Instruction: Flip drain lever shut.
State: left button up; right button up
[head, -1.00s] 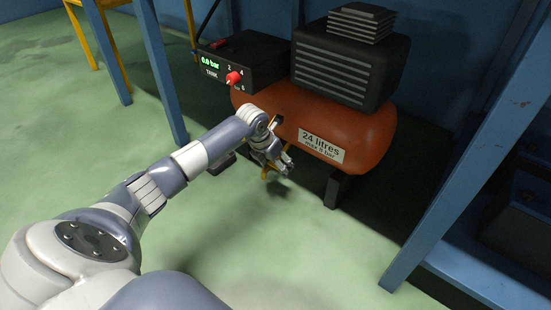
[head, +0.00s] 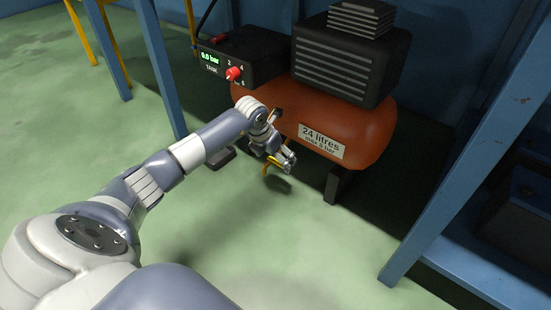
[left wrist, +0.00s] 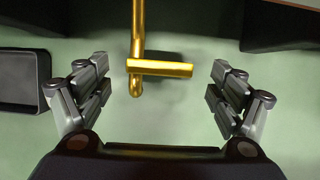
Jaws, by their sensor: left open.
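The drain lever (left wrist: 162,68) is a yellow metal bar on a yellow pipe stub. In the left wrist view it points sideways to the right, across the pipe (left wrist: 138,40), between my open fingers and a little beyond their tips. My left gripper (left wrist: 160,88) is open and empty, with fingers on both sides of the lever and apart from it. In the head view my left gripper (head: 285,160) is low at the front of the orange tank (head: 345,120). Part of the yellow lever (head: 269,165) shows beside it; the rest is hidden by the gripper. My right gripper is not in view.
The compressor has a black control box (head: 258,60) reading 0.0 bar with a red knob (head: 233,74). A dark foot (head: 338,185) supports the tank. Blue posts (head: 160,70) stand left and right. Green floor in front is clear.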

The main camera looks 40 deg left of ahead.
pick_arm(q)
jog(key=v, duration=1)
jog(key=shift+s+r, duration=0.2)
jog(key=shift+r, duration=0.1)
